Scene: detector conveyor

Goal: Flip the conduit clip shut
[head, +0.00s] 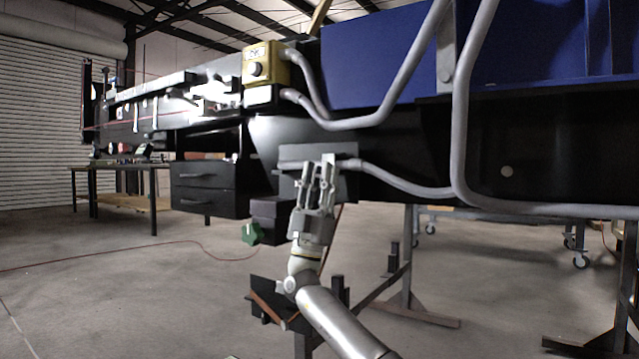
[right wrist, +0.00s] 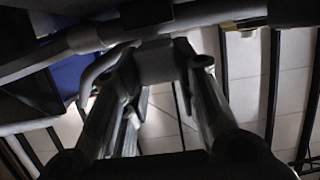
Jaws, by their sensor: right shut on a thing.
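My right gripper (head: 323,170) reaches up from below to the underside of the machine, at the left end of a grey conduit (head: 405,186). In the right wrist view its two fingers stand on either side of a light grey block (right wrist: 156,62), which seems to be the conduit clip, and they are shut on it. The conduit also crosses the top of the right wrist view (right wrist: 185,20). In the head view the fingers hide most of the clip, so I cannot tell its angle. My left gripper is not in view.
A yellow button box (head: 266,64) sits above, with grey conduits running right from it. A black drawer unit (head: 207,188) hangs to the left of the gripper. A dark bracket with a green knob (head: 251,233) is close by. Machine legs stand below right; open floor lies at left.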

